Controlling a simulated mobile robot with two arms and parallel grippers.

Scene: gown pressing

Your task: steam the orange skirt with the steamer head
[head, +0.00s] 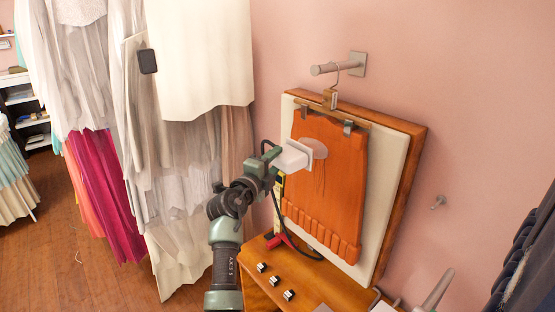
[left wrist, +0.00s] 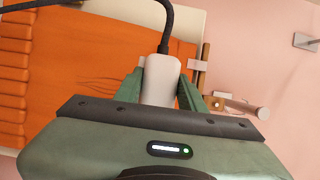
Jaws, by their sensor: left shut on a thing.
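The orange skirt (head: 328,180) hangs by clips from a hanger (head: 332,100) on a wall peg, in front of a white board. A pale, roundish patch shows on its upper part, and wrinkle lines run below it. My left gripper (head: 279,160) is shut on the white steamer head (head: 293,156), whose flat face points at the skirt's upper left part. I cannot tell whether the face touches the cloth. In the left wrist view the steamer head (left wrist: 160,82) sits between the green fingers, with the orange skirt (left wrist: 85,75) behind. My right gripper is not in view.
The wood-framed white board (head: 388,185) stands on a wooden table (head: 330,284) with several small knobs. A black hose (head: 284,225) loops down beside the board. White and pink garments (head: 105,190) hang at left.

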